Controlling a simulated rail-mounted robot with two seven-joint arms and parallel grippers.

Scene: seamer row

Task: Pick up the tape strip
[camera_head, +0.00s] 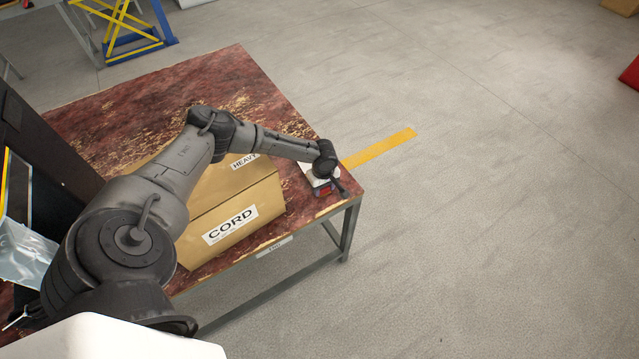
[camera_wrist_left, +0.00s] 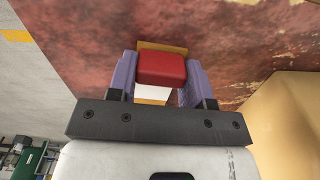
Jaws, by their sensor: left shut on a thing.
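My left gripper (camera_head: 326,186) is at the right corner of the red-brown table, low over its top. In the left wrist view its purple fingers (camera_wrist_left: 158,84) are shut on a small red block (camera_wrist_left: 162,67). An orange-tan edge shows just beyond the block and a white patch shows just below it. I cannot tell whether these are parts of the held thing, or which of them is the tape strip. A yellow strip (camera_head: 380,148) lies flat on the floor past the table corner, apart from the gripper. My right gripper is not in view.
A cardboard box (camera_head: 236,208) marked CORD stands on the table (camera_head: 128,112), close beside the gripper and under my left arm. A clear plastic bag (camera_head: 22,256) is at the left edge. The back of the table is bare, and the floor to the right is open.

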